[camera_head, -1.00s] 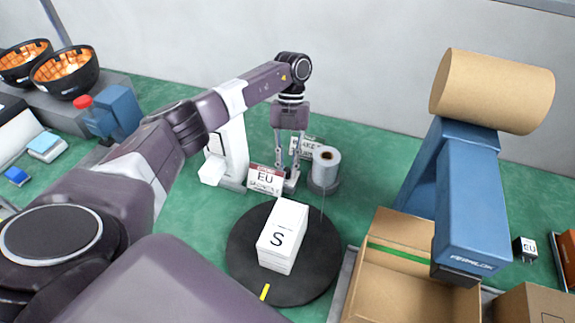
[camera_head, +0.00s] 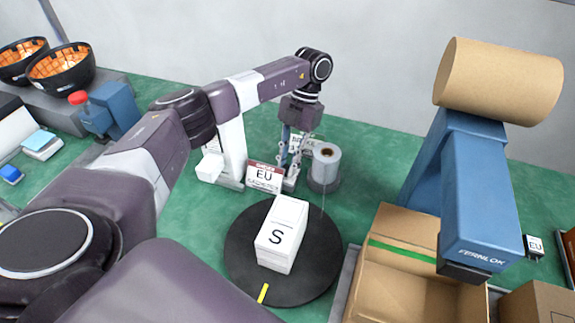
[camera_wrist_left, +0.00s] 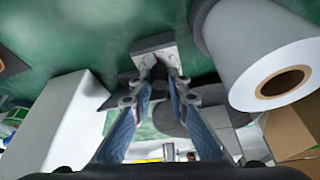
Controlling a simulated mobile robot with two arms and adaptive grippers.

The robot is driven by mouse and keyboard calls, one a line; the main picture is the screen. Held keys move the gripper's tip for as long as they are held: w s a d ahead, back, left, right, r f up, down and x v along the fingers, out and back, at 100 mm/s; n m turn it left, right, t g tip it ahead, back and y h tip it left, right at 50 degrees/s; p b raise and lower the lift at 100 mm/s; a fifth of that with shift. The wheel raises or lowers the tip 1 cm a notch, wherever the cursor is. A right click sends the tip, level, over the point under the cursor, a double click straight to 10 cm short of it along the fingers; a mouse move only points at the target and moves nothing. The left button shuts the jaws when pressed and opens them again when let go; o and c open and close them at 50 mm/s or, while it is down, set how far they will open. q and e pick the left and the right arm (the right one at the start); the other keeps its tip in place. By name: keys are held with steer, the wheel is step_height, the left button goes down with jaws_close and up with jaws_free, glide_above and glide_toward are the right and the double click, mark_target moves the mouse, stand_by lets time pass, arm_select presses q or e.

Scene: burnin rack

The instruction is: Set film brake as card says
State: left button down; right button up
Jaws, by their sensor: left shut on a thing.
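A pale plate (camera_wrist_left: 153,53) lies just beyond the tips. The smaller lettering on the EU card is too small to read. My right gripper is not in view.
A white box (camera_head: 281,235) marked S stands on the black turntable (camera_head: 240,272). A white post (camera_head: 232,150) stands left of the gripper. An open carton (camera_head: 400,285) and a blue machine (camera_head: 478,200) with a brown roll (camera_head: 499,80) are at right.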

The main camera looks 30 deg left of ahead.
arm_select(q)
steer(key=m+y, duration=0.1)
steer(key=m, duration=0.2)
steer(key=shift+d+b, duration=0.1)
steer(key=shift+b, duration=0.2)
steer(key=shift+m, duration=0.4)
steer(key=c, duration=2.1)
jaws_free()
steer(key=shift+r, duration=0.1)
steer(key=v, duration=1.2)
steer(key=shift+s+d, duration=0.2)
steer(key=shift+d, duration=0.05)
